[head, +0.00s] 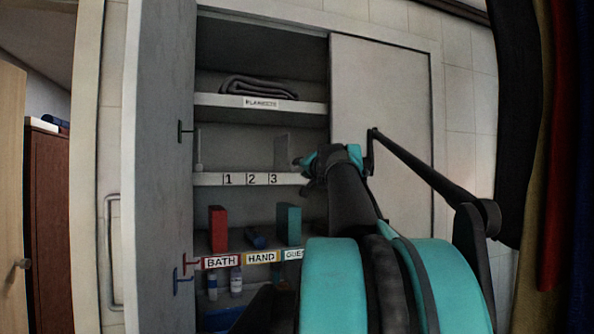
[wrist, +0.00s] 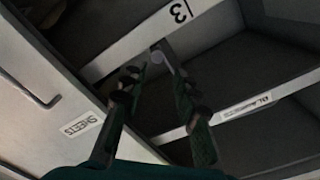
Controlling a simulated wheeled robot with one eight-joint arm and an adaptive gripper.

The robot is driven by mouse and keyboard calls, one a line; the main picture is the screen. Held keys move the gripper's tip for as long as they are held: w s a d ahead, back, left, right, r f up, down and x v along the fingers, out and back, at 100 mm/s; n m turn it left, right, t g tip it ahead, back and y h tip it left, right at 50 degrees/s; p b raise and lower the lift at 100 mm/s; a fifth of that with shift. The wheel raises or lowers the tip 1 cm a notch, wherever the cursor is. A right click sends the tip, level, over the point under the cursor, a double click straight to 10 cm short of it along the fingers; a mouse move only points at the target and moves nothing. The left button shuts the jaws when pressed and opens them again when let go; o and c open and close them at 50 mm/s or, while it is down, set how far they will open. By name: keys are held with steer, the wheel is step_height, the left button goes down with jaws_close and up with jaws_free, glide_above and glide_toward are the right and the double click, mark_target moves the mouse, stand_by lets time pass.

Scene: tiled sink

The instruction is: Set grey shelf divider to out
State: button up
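A thin grey upright panel (head: 281,152), which looks like the grey shelf divider, stands on the shelf marked 1, 2, 3 (head: 205,179), near the 3. My gripper (head: 306,172) is just right of it at the shelf's front edge. In the wrist view my gripper (wrist: 154,92) has its two fingers apart with nothing between them. A small round grey knob (wrist: 157,57) shows just beyond the fingertips, near the shelf edge by the 3. It seems to belong to the divider, and I cannot tell whether a finger touches it.
A folded grey blanket (head: 258,88) lies on the shelf above. Below stand a red block (head: 218,229), a teal block (head: 289,225) and bottles (head: 236,282). An open door (head: 162,170) is on the left; a closed panel (head: 405,150) is right of the opening.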

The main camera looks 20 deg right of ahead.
steer(key=s, duration=0.3)
steer(key=shift+a+f, duration=0.1)
stand_by(0.4)
steer(key=a+f+n+g+y, duration=0.25)
steer(key=a+f, duration=0.25)
steer(key=f, duration=0.4)
steer(key=a+f+n+g+y, duration=0.1)
steer(key=a+f+n+y, duration=0.15)
steer(key=a+f, duration=0.55)
steer(key=s+a+f+n+g, duration=0.2)
steer(key=s+a+f, duration=0.1)
steer(key=f, duration=0.8)
steer(key=s+a+f+n+g, duration=0.1)
steer(key=s+a+f+g, duration=0.15)
steer(key=f, duration=0.85)
steer(key=s+d+f+g+h, duration=0.1)
steer(key=s+f+g+h, duration=0.1)
steer(key=s+f, duration=0.8)
steer(key=s+d+f+n+g+h, duration=0.1)
steer(key=s+f+g+h, duration=0.1)
steer(key=s+f, duration=0.8)
step_height(320, 180, down, 6)
steer(key=shift+s+d+r+g+h, duration=0.2)
steer(key=shift+r+g+h, duration=0.1)
steer(key=shift+g, duration=0.6)
